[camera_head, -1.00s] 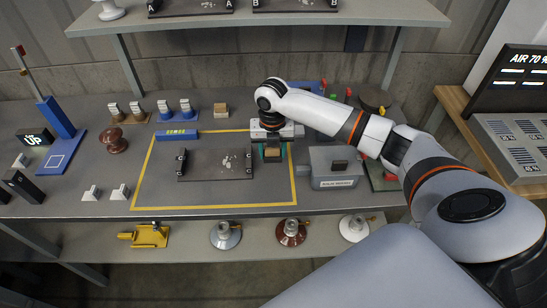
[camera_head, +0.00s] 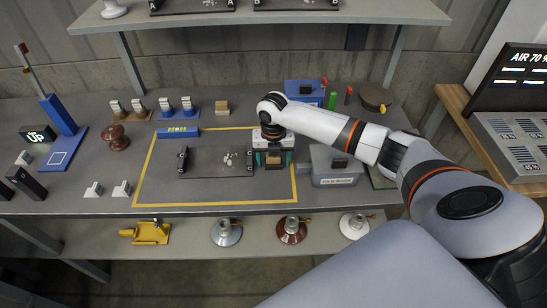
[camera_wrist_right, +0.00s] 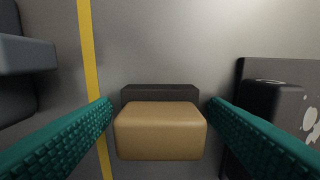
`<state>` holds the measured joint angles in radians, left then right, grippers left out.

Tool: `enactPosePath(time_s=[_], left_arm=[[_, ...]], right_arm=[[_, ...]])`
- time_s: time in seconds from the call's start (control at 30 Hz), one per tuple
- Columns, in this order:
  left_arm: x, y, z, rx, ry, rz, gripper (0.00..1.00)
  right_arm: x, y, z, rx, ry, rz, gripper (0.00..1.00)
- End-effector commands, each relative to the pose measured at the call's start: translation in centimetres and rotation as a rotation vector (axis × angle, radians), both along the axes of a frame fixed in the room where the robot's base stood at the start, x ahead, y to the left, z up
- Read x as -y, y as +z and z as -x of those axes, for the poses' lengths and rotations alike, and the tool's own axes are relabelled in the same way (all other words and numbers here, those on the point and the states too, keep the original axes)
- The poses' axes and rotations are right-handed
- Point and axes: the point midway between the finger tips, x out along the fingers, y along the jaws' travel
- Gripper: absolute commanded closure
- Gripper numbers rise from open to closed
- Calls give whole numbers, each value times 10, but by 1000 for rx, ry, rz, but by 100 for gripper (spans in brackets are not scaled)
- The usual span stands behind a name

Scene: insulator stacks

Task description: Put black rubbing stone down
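The rubbing stone (camera_wrist_right: 160,131) has a tan block on top and a black part (camera_wrist_right: 160,93) showing behind it in the right wrist view. In the head view its tan side (camera_head: 273,159) shows inside the yellow outline, right of the dark plate. My right gripper (camera_head: 273,160) is straight over it, pointing down. Its teal fingers stand on either side of the stone with narrow gaps, so it looks open around it. The stone seems to sit on the table; its underside is hidden. My left gripper is not in view.
The dark plate (camera_head: 214,174) with pale flakes lies close left of my right gripper. A grey box (camera_head: 333,179) stands close on the right. A loose tan block (camera_head: 222,108), blue bar (camera_head: 178,133) and brown insulator (camera_head: 115,138) stand farther off. The yellow-outlined front strip is clear.

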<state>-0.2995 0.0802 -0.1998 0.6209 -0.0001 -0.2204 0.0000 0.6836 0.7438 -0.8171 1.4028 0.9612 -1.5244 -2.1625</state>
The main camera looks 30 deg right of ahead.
Motion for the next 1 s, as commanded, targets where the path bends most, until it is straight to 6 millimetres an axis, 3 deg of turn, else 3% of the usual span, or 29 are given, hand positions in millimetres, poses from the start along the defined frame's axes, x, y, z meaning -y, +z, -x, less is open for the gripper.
enactPosePath(time_s=[0.27,0.7,1.0], left_arm=[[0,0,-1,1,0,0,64],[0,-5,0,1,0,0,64],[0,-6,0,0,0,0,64]], right_arm=[[1,8,-1,2,0,1,31],[0,95,-1,4,0,0,31],[0,123,0,0,0,0,31]])
